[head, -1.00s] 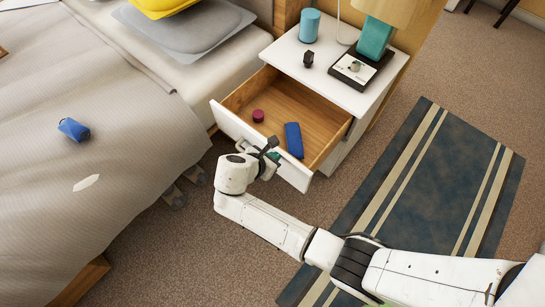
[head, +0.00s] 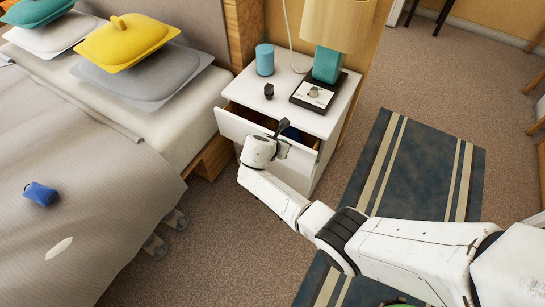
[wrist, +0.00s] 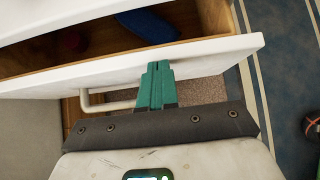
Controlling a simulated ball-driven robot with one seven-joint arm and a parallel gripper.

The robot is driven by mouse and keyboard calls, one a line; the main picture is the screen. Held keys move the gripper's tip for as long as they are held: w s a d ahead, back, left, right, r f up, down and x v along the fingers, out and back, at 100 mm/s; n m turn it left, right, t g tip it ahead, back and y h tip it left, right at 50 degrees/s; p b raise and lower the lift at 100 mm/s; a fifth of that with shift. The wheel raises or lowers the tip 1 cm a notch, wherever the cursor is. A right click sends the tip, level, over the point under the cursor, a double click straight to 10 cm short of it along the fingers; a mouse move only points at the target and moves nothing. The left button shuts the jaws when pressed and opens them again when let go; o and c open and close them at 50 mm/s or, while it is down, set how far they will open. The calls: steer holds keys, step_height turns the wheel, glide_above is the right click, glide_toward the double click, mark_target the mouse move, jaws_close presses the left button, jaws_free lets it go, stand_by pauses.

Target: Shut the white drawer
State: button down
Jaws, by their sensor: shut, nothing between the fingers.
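The white drawer (head: 238,128) is in the white nightstand beside the bed and stands partly open, by a short gap. In the wrist view its white front (wrist: 215,50) crosses the picture, with a pale handle (wrist: 105,104) below its top edge. A blue item (wrist: 148,25) and a dark red round item (wrist: 72,41) lie inside. My gripper (head: 282,129) is shut and empty at the drawer front, right of the handle. In the wrist view its green fingertips (wrist: 157,68) overlap the front's edge; I cannot tell whether they touch it.
The nightstand top (head: 316,120) holds a blue cylinder (head: 265,60), a small dark item (head: 269,91), and a lamp (head: 328,66) beside a black tray (head: 300,101). The bed (head: 90,190) is at left. Slippers (head: 156,247) lie beside it. A blue striped rug (head: 425,165) is at right.

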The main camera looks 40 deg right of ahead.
steer(key=shift+w+d+f, duration=0.1)
steer(key=shift+w+d, duration=0.1)
steer(key=shift+d, duration=0.5)
steer(key=shift+w+d, duration=0.2)
steer(key=shift+d, duration=0.5)
steer(key=shift+a, duration=0.1)
